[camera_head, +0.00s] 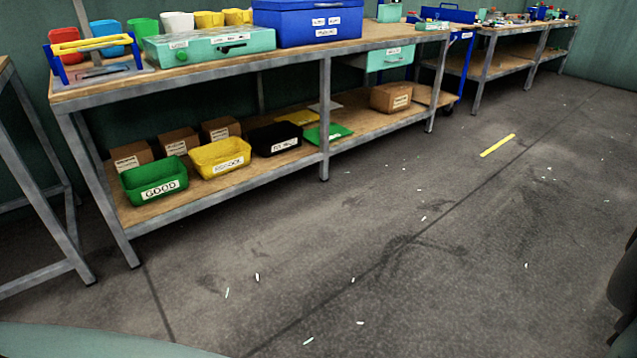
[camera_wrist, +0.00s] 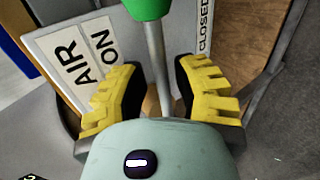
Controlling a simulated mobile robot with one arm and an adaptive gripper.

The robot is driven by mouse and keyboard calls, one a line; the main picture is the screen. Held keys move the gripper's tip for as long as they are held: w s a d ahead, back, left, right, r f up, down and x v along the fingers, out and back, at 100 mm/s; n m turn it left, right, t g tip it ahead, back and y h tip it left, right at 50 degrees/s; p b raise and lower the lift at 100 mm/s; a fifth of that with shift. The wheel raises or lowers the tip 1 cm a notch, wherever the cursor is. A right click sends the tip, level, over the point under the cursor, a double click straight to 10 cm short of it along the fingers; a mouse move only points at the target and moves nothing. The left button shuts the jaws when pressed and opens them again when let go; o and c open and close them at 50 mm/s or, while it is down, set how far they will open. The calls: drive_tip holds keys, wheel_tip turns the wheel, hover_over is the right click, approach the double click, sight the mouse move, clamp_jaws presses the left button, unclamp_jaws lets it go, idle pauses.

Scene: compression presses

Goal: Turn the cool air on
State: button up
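In the wrist view, a lever with a green knob (camera_wrist: 148,8) and a grey metal rod (camera_wrist: 156,62) stands in front of a light panel (camera_wrist: 62,45). The panel carries an "AIR ON" label (camera_wrist: 85,58) on the left and a "CLOSED" label (camera_wrist: 205,25) on the right. My gripper (camera_wrist: 158,78) has yellow ridged fingers, open on either side of the rod. Gaps show between the fingers and the rod. The rod's lower end is hidden behind the gripper body. The head view shows neither the lever nor my gripper.
In the head view, a long workbench (camera_head: 225,61) holds a blue case (camera_head: 306,22), a teal case (camera_head: 208,45) and several bins. Its lower shelf has a green "GOOD" bin (camera_head: 153,178) and other boxes. The floor at the centre and right is mostly clear.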

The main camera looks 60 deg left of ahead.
drive_tip(key=shift+o, duration=0.8)
drive_tip(key=shift+a, duration=0.1)
drive_tip(key=v, duration=1.1)
drive_tip(key=shift+a+r, duration=0.25)
drive_tip(key=shift+a, duration=0.1)
idle(0.4)
